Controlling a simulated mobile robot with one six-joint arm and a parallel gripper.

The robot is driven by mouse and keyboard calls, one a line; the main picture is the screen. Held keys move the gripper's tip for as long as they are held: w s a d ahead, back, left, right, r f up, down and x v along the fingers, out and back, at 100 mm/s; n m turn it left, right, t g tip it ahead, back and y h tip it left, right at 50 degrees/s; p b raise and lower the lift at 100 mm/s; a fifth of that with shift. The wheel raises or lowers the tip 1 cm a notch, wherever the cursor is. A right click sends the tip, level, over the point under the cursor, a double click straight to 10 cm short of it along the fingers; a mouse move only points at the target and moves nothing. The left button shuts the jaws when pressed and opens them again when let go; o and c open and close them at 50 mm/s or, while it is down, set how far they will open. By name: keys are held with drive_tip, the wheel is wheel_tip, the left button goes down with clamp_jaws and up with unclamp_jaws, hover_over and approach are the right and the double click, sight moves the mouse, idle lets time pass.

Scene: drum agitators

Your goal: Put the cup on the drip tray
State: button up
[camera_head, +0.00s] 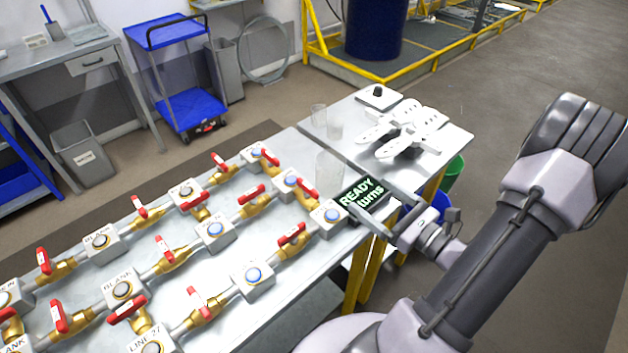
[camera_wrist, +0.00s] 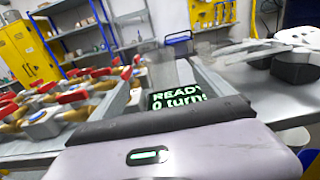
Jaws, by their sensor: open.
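Clear, see-through vessels stand on the metal bench in the head view: a larger one (camera_head: 329,172) behind the display, and two smaller ones, one (camera_head: 319,115) and another (camera_head: 334,130) farther back. I cannot tell which is the cup. A blurred clear vessel (camera_wrist: 165,72) also shows beyond the display in the wrist view. No drip tray can be made out for certain. My gripper (camera_head: 368,192) is open and seems empty, its fingers pointing toward the larger vessel beside the display. The fingers also show in the wrist view (camera_wrist: 163,75).
A black display (camera_head: 361,198) reads "READY" and "turns". Brass valves with red handles (camera_head: 253,193) cover the left of the bench. White paddle-shaped parts (camera_head: 405,130) and a plate with a black knob (camera_head: 378,97) lie at the back right. A green bin (camera_head: 454,172) stands below.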

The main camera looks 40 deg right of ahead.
sight(341, 174)
drive_tip(key=w, duration=0.3)
drive_tip(key=w+b, duration=0.1)
drive_tip(key=w, duration=0.5)
drive_tip(key=shift+a+b, duration=0.3)
drive_tip(key=shift+a, duration=0.05)
drive_tip(key=w, duration=0.2)
drive_tip(key=w+b, duration=0.1)
drive_tip(key=w, duration=0.2)
drive_tip(key=shift+w+a+r, duration=0.2)
drive_tip(key=shift+w+r, duration=0.1)
drive_tip(key=shift+r, duration=0.05)
